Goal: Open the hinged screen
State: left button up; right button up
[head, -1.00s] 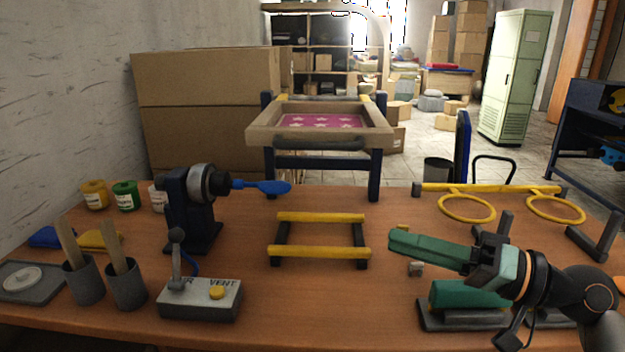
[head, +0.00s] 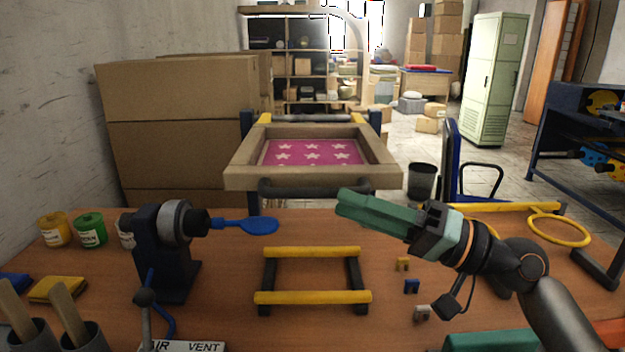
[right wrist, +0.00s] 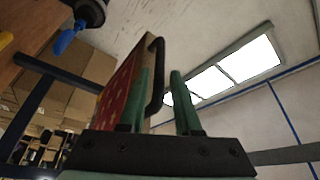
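The hinged screen is a wooden frame (head: 242,178) around a pink mesh with white stars (head: 310,152), lying nearly flat on a dark blue stand behind the table. A dark bar handle (head: 325,187) runs along its front edge. My right gripper (head: 342,207) points left, just in front of and slightly below the handle's right end. In the right wrist view its two green fingers are apart, with the dark handle (right wrist: 157,78) showing in the gap beyond them. I cannot tell whether they touch it. The screen's red face (right wrist: 118,92) shows beside the left finger. My left gripper is not in view.
A wooden table (head: 215,325) holds a yellow-railed frame (head: 312,298), a blue balloon (head: 250,226) on a dark nozzle post, paint jars (head: 90,230) and small clips (head: 411,286). Cardboard boxes (head: 175,150) stand left of the screen. A yellow ring rack (head: 560,230) is at right.

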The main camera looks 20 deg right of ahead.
aim_at(313, 192)
jog(key=p+x, duration=0.2)
jog(key=x, duration=0.3)
jog(key=shift+r, duration=0.15)
jog(key=shift+w+a, duration=0.35)
jog(key=shift+a, duration=0.2)
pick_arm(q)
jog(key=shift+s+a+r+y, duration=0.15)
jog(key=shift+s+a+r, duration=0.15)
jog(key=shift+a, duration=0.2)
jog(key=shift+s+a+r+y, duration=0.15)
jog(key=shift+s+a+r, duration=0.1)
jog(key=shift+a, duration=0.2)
pick_arm(e)
grip_shut()
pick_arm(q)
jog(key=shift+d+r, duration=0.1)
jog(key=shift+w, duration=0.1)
